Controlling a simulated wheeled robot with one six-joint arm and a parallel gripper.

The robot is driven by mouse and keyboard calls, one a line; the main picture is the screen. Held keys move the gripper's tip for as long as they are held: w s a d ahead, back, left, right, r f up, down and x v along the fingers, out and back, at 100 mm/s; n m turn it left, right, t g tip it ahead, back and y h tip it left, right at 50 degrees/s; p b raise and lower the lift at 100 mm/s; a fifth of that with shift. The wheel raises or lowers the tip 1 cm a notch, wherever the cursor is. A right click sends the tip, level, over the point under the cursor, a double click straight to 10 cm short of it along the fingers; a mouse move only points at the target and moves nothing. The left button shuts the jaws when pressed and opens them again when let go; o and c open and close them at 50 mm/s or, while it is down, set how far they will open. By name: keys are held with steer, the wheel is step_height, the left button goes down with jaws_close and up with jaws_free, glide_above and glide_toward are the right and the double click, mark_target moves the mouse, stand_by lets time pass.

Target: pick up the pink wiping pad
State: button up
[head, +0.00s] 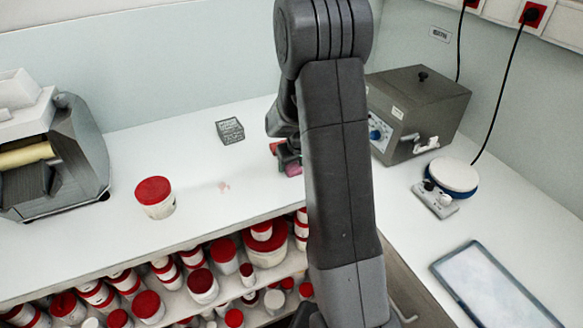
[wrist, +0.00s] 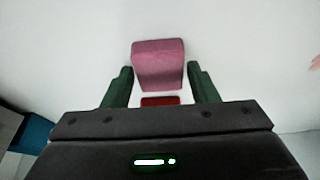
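The pink wiping pad (wrist: 158,62) is a block on the white worktop. In the wrist view it lies between the tips of my gripper (wrist: 160,72), whose two dark green fingers stand apart with a small gap on each side of the pad. The gripper is open and does not visibly touch the pad. In the head view the pad (head: 293,169) shows as a small pink patch below my gripper (head: 284,153), left of my arm, which hides part of this area. A small red patch shows between the fingers in the wrist view; I cannot tell what it is.
A dark wire basket (head: 230,131) and a red-lidded tub (head: 155,197) stand to the left on the worktop (head: 120,165). A grey box device (head: 418,110) and a round-topped stirrer (head: 452,178) stand to the right. Shelves below hold many red-lidded jars (head: 202,285).

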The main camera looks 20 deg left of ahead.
mark_target(292, 166)
steer(key=c, duration=0.6)
steer(key=shift+r, duration=0.1)
steer(key=shift+c, duration=0.2)
step_height(292, 166, up, 10)
steer(key=b, duration=0.1)
steer(key=o, duration=0.4)
steer(key=shift+c, duration=1.3)
